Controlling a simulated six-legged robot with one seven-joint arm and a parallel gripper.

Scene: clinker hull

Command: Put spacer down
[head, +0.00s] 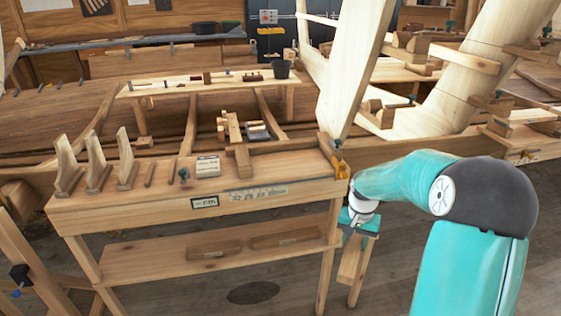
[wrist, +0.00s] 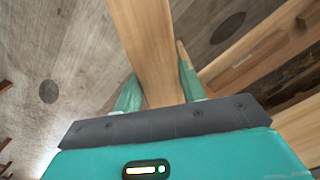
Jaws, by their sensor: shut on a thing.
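My gripper (head: 358,224) is at the right end of the wooden workbench (head: 120,208), beside its right leg and a little below its top. It is shut on the spacer (head: 352,258), a pale wooden piece that hangs down from the jaws. In the wrist view the spacer (wrist: 146,40) runs away from between the two green fingers of my gripper (wrist: 158,88). Its far end is cut off by the top of that picture. Its held end is partly hidden by the gripper body. I cannot tell whether the spacer touches the bench leg.
The bench top carries wooden brackets (head: 96,163), a white-labelled tin (head: 208,166) and a wooden clamp piece (head: 236,142). A yellow-brown block (head: 341,166) sits at its right corner. Wooden pieces lie on the lower shelf (head: 155,266). The plank hull stands behind. Floor right of the bench looks clear.

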